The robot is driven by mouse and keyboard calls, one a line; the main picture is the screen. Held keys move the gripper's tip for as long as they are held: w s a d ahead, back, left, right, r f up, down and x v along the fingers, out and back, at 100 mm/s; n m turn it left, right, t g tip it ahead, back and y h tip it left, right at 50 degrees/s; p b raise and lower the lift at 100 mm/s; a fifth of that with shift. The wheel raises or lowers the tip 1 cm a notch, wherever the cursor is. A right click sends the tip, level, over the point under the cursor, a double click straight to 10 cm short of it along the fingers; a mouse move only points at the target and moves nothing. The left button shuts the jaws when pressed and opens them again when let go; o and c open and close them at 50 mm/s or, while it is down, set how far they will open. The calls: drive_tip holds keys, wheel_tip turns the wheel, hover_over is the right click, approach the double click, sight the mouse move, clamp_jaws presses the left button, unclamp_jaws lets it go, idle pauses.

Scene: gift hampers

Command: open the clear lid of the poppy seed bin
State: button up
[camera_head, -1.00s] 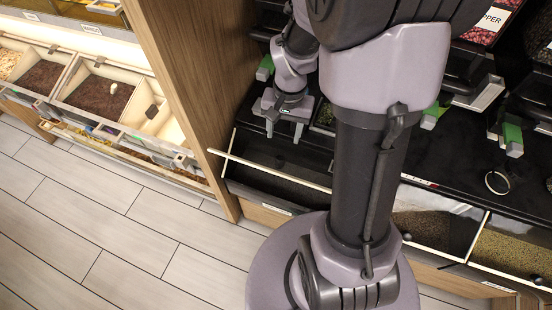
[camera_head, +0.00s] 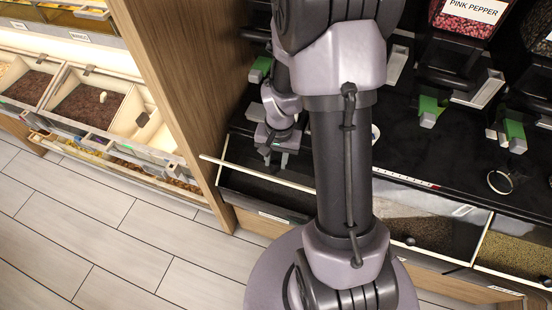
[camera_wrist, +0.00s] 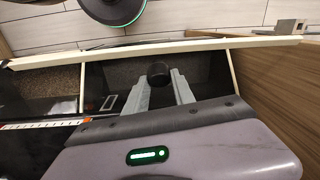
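The poppy seed bin, by its place and dark contents, is the low bin (camera_head: 262,189) at the left end of the black shelf. Its clear lid looks closed, and I see no label that I can read. In the wrist view the bin (camera_wrist: 209,66) shows dark under the lid, with a round black knob (camera_wrist: 158,72) on it. My gripper (camera_wrist: 160,77) is open, one finger on each side of the knob; I cannot tell whether they touch it. In the head view my gripper (camera_head: 276,158) hangs just over the lid, and the knob is hidden.
A neighbouring bin with a clear lid (camera_head: 430,232) and a small dark knob lies to the right. A wooden panel (camera_head: 185,95) stands close on the left. Dispensers with green handles (camera_head: 428,110) hang above the shelf. The tiled floor (camera_head: 120,240) is clear.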

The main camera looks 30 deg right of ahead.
clamp_jaws()
idle(1.1)
drive_tip(key=shift+w+d+r+p, duration=0.15)
drive_tip(key=shift+d+r+p, duration=0.05)
drive_tip(key=shift+r+p, duration=0.25)
drive_tip(key=w+d+r+y+p, duration=0.1)
drive_tip(key=w+d+r+p, duration=0.3)
drive_tip(key=w+d, duration=0.2)
drive_tip(key=shift+d+g+p, duration=0.4)
drive_tip(key=shift+d, duration=0.35)
